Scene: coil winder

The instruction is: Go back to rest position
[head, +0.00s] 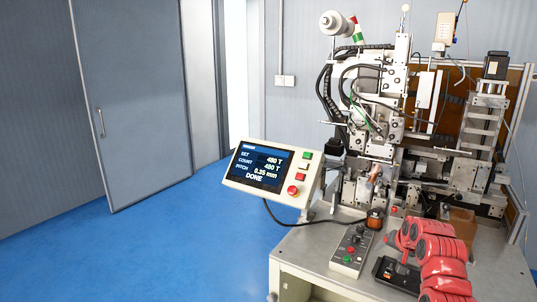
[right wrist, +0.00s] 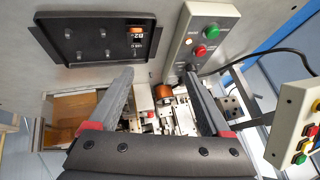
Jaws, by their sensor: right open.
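My right gripper (head: 392,243) is at the end of the red arm at the lower right of the head view, over the machine's table. In the right wrist view its two grey fingers (right wrist: 160,84) are wide apart with nothing held between them. The coil winder (head: 375,130) stands behind it. A copper-coloured part (head: 375,220) sits at the front of the machine, and appears beyond the fingers in the wrist view (right wrist: 163,93). My left gripper is out of view.
A tilted panel (head: 228,183) reads SET 480 T, COUNT 480 T, DONE. A button box (head: 351,250) and a black tray (head: 390,280) lie on the table (head: 300,252) close to my right arm. Blue floor (head: 170,240) at left is clear.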

